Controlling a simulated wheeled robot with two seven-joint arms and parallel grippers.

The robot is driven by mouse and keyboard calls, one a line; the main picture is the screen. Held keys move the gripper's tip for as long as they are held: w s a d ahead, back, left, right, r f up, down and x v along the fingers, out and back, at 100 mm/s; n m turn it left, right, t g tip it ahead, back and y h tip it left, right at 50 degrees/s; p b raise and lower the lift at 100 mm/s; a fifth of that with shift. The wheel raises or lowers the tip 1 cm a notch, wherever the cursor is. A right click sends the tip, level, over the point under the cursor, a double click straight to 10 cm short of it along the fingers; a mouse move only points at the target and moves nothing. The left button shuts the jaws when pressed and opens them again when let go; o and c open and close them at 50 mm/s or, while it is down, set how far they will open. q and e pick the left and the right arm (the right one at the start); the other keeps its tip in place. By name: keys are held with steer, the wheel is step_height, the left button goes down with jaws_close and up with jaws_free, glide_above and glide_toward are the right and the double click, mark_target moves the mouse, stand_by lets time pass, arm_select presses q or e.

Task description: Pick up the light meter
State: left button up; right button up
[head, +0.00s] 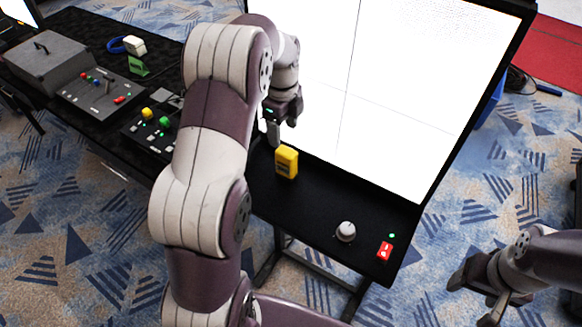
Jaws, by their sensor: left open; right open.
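A yellow handheld device (287,162), which looks like the light meter, stands on the black table below the bright screen. My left gripper (283,132) hangs just behind and above it, pointing down. It is open and appears apart from the device. One finger shows beside the device's upper left; the rest is partly hidden by my own arm. My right gripper (482,290) is open and empty at the lower right, off the table over the carpet.
A white dome-shaped knob (345,232) and a red switch box (385,250) sit toward the table's right end. The large white screen (390,95) rises close behind. Control panels (98,92) and a grey case (45,62) stand at left.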

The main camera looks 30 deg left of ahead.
mark_target(285, 151)
arm_select(q)
step_height(285, 151, down, 4)
steer(key=shift+r+b, duration=0.15)
steer(key=shift+b, duration=0.6)
steer(key=shift+w+d+f, duration=0.2)
steer(key=shift+d+f, duration=0.2)
steer(key=shift+f, duration=0.35)
steer(key=shift+d+f+p, duration=0.1)
steer(key=shift+f+p, duration=0.2)
steer(key=shift+p, duration=0.05)
steer(key=f+p, duration=0.1)
steer(key=f, duration=0.1)
steer(key=a+f, duration=0.1)
steer(key=f, duration=0.1)
steer(key=shift+w+f+p, duration=0.15)
steer(key=shift+p, duration=0.25)
steer(key=shift+f, duration=0.25)
steer(key=shift+w+d, duration=0.1)
steer(key=shift+d, duration=0.15)
arm_select(e)
steer(key=shift+w+d+f, duration=0.15)
steer(key=shift+d+f, duration=0.15)
steer(key=shift+f, duration=0.25)
